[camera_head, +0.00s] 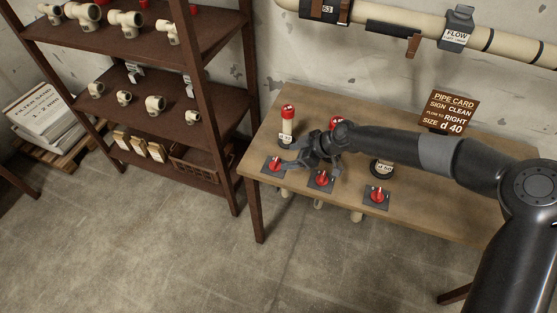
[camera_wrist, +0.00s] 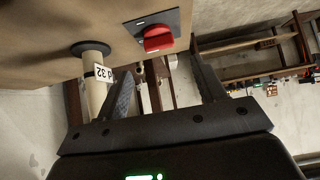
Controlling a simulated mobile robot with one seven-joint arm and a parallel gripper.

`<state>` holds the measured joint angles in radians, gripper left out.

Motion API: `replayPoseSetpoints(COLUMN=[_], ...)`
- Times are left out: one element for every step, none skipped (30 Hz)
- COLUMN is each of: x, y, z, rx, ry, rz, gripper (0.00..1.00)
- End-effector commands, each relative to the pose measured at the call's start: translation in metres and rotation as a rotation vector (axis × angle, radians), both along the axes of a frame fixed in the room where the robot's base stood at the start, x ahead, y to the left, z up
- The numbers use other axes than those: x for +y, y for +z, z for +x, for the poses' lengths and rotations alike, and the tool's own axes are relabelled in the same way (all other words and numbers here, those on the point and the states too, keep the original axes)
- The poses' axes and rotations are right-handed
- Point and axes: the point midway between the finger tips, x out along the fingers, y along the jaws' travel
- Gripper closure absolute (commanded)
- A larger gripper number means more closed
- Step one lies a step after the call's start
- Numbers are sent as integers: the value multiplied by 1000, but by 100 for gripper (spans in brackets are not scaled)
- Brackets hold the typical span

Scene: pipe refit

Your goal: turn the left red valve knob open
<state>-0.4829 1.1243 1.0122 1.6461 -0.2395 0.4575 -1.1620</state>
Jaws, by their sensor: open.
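The left red valve knob (camera_head: 275,164) sits on a dark square plate at the left front of the wooden table (camera_head: 412,205). In the wrist view, the red knob (camera_wrist: 158,40) shows beyond the fingertips, between the lines of the two fingers. My gripper (camera_head: 284,157) is open beside the knob, just right of it and above the table. In the wrist view my gripper (camera_wrist: 165,78) has nothing between its fingers. I cannot tell whether a finger touches the knob.
A red-capped pipe (camera_head: 288,122) tagged d 32 stands close behind the left knob. Two more red knobs, middle (camera_head: 321,179) and right (camera_head: 377,195), stand along the front edge. A pipe card (camera_head: 450,108) stands at the back. A shelf rack (camera_head: 205,100) is at left.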

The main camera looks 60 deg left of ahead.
Motion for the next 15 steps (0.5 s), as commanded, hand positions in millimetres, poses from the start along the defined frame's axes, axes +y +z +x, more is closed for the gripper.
replayPoseSetpoints(x=[5, 8, 12, 15, 17, 20, 23, 25, 27, 29, 30, 31, 32, 33, 33], y=[-8, -12, -18, -22, -25, -30, -33, -35, -39, -41, -43, -45, -46, -47, -48], z=[-7, -10, -14, -16, -18, -22, -24, -26, -28, -29, -30, -31, -32, -33, -33], rx=[2, 1, 1, 1, 1, 0, 0, 0, 0, 0, 0, 0, 0, 0, -1], ry=[3, 2, 3, 1, 2, 1, 1, 1, 1, 0, -1, -1, -1, -1, 0], rz=[-2, -2, -1, -1, -2, -2, -2, -2, -1, -2, -1, -1, -1, -1, -1], gripper=[36, 36, 36, 36, 36, 36, 36, 36, 36, 36, 36, 36, 36, 36, 36])
